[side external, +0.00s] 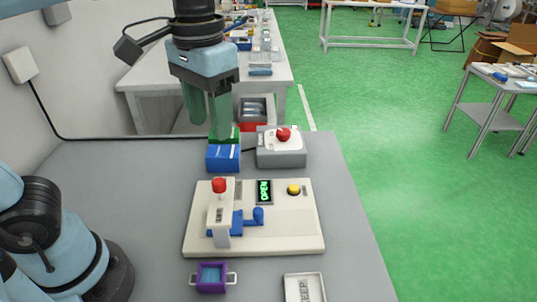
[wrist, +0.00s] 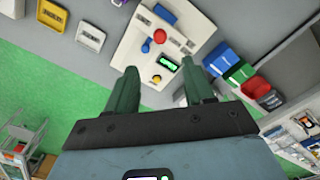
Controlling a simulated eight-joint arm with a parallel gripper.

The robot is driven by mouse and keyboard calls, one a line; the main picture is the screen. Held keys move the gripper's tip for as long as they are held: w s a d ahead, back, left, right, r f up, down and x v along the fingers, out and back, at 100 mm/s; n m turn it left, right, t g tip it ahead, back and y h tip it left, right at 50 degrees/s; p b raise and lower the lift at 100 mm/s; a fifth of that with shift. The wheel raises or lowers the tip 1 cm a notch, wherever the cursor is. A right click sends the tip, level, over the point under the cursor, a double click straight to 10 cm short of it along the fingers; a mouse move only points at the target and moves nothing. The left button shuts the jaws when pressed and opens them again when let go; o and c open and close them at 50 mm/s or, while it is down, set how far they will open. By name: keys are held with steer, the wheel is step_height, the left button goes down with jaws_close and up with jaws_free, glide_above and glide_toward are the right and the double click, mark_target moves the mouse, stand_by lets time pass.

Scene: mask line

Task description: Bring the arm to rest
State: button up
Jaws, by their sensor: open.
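My gripper (side external: 209,130) is open and empty, with its two green fingers pointing down above the back of the grey table. Its fingers also show apart in the wrist view (wrist: 162,70), with nothing between them. In the side view it is above or behind the blue bin (side external: 223,159); the exact gap cannot be told.
A grey box with a red button (side external: 283,135) stands right of the blue bin. Green (wrist: 240,72) and red (wrist: 262,90) bins line up beside the blue one. A purple tray (side external: 211,291) with blue contents and a white tray (side external: 321,288) sit at the front. The table's right side is clear.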

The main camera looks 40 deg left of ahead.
steer(key=w+a+f+t, duration=0.2)
steer(key=a+f+t, duration=0.5)
steer(key=f, duration=0.4)
steer(key=shift+w+a, duration=0.4)
